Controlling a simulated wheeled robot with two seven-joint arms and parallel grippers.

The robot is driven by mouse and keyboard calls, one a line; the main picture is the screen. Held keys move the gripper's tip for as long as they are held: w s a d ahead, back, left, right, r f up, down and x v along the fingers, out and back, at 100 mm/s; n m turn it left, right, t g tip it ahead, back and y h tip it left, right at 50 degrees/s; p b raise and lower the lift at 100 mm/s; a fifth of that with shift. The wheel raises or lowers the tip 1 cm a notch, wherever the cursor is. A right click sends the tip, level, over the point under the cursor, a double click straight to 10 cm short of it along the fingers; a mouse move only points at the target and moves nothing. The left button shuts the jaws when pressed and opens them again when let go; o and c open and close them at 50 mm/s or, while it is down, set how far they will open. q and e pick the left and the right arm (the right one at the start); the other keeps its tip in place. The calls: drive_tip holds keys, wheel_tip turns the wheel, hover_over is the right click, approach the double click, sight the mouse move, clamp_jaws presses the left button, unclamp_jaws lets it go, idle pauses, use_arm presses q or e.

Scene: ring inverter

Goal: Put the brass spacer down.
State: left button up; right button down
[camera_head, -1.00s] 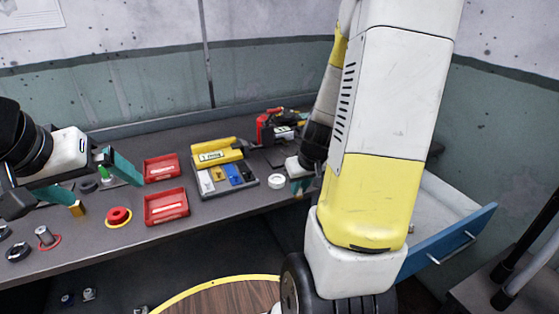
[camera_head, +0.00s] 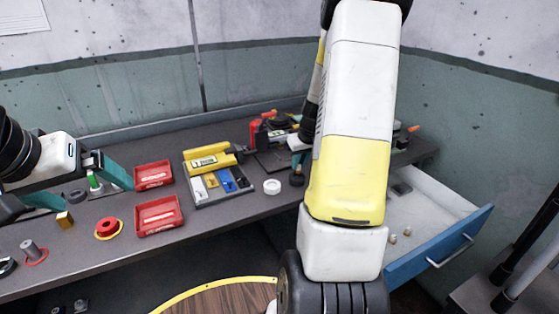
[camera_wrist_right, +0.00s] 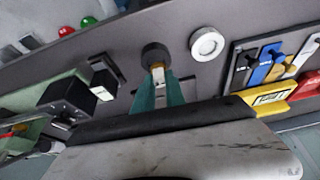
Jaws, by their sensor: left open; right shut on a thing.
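My right gripper (camera_wrist_right: 158,86) is shut on the brass spacer (camera_wrist_right: 157,69), a small pale brass piece between its teal fingertips in the right wrist view. The spacer overlaps a dark round ring (camera_wrist_right: 154,54) in that view; I cannot tell whether they touch. In the head view my right gripper (camera_head: 299,156) is above the bench's right part, mostly hidden by my arm, with the dark ring (camera_head: 297,180) below it. My left gripper (camera_head: 82,190) is open over the bench's left part, near a standing brass-coloured block (camera_head: 64,220).
A white ring (camera_head: 272,187) lies beside the dark ring, right of a grey tray (camera_head: 226,199) of coloured parts. Two red bins (camera_head: 158,229) (camera_head: 153,185) stand further left. An open blue-fronted drawer (camera_head: 440,245) at right holds two small brass-coloured cylinders (camera_head: 393,239).

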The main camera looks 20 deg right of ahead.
sight(298, 169)
drive_tip(key=shift+w+d+f, duration=0.1)
drive_tip(key=shift+w+d, duration=0.1)
drive_tip(key=shift+w, duration=0.5)
drive_tip(key=shift+f, duration=1.7)
drive_tip(key=shift+f, duration=0.2)
drive_tip(key=c, duration=1.4)
unclamp_jaws()
drive_tip(key=shift+r, duration=0.1)
